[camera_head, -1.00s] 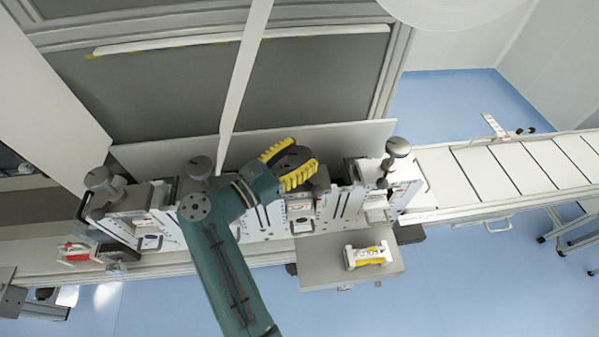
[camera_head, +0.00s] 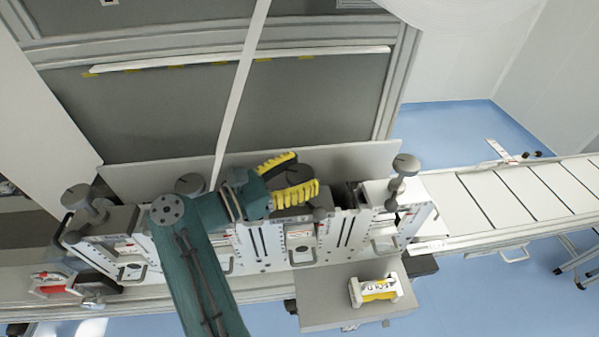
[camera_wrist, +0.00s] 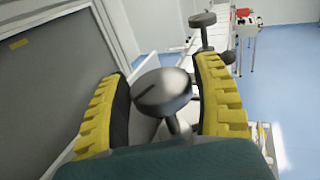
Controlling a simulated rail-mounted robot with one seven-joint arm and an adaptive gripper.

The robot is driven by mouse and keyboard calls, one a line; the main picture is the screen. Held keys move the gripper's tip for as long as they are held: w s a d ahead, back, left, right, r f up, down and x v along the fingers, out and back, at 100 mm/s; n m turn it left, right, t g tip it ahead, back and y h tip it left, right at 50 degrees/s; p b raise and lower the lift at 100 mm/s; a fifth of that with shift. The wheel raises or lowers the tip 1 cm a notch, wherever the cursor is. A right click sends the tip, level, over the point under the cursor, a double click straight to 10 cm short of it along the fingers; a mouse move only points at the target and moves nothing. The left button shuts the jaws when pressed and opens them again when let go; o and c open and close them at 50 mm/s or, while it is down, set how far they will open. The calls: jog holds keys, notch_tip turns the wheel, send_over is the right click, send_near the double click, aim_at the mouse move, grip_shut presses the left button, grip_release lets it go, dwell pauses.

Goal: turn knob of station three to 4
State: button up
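Several grey round knobs stand on upright stems along the row of white stations. The third knob from the left (camera_head: 299,173) sits between the two yellow ribbed fingers of my gripper (camera_head: 287,178). In the wrist view the knob's round top (camera_wrist: 163,92) shows a dark slanting line. My gripper (camera_wrist: 165,100) is open, with one finger on each side of the knob. The fingers look close to the knob's sides, but I cannot tell whether they touch. The station's scale numbers are too small to read.
Neighbouring knobs stand to the left (camera_head: 190,184) and right (camera_head: 405,165); the right one also shows in the wrist view (camera_wrist: 202,20). A grey panel (camera_head: 130,178) rises behind the row. A thin white strip (camera_head: 240,90) hangs across the view. A conveyor (camera_head: 490,190) runs right.

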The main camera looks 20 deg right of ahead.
jog(key=shift+o, duration=1.3)
jog(key=s+a, duration=0.1)
jog(key=a, duration=1.1)
jog(key=shift+s, duration=0.2)
jog(key=shift+o, duration=0.2)
